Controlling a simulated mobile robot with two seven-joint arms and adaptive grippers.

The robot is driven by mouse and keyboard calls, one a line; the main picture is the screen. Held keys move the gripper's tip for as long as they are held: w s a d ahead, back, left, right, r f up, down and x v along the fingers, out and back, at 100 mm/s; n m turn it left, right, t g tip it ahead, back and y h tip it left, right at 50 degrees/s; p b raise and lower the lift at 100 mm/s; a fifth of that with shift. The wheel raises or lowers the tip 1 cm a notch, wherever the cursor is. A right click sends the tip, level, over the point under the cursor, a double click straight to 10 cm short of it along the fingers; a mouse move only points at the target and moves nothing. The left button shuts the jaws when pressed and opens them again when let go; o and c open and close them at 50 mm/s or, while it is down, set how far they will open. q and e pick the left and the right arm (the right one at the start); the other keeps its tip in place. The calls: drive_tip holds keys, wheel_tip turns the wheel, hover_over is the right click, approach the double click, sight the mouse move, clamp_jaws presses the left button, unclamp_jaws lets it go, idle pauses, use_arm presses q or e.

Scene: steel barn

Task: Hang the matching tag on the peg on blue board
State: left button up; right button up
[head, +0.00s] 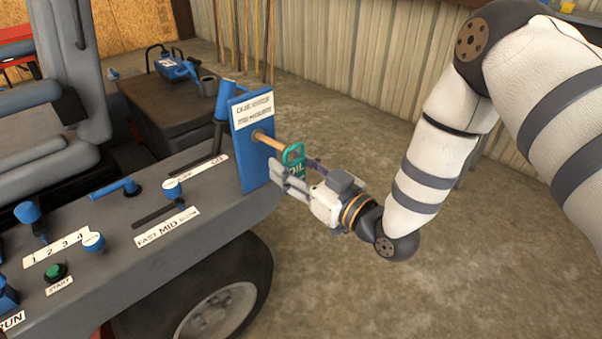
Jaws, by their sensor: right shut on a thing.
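The blue board (253,168) stands upright on the far end of the grey control panel, with a white label (253,111) at its top. A wooden peg (266,138) sticks out from it to the right. A green tag (295,153) with white letters, of which "IL" shows, is at the outer end of the peg. I cannot tell whether the peg end passes through the tag's hole. My right gripper (290,176) is shut on the green tag, and its fingers hide the lower part. My left gripper is not in view.
The grey panel (190,229) carries blue levers, a green start button (55,271) and labels. A large tyre (222,305) is below it. A seat (70,90) is at the left. A dark cabinet (165,110) with a blue can stands behind. The floor at the right is clear.

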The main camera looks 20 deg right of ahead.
sight(258, 146)
drive_tip(key=shift+f+b+x, duration=0.15)
drive_tip(key=shift+b+x, duration=0.6)
drive_tip(key=shift+x, duration=1)
drive_tip(key=shift+f+b+x, duration=0.15)
drive_tip(key=shift+b+x, duration=0.55)
drive_tip(key=shift+x, duration=1.05)
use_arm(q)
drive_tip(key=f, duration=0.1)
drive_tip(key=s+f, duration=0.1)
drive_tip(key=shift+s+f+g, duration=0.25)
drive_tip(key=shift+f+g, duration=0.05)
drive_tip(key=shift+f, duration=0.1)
use_arm(e)
drive_tip(key=shift+w+f, duration=0.2)
drive_tip(key=o, duration=1.5)
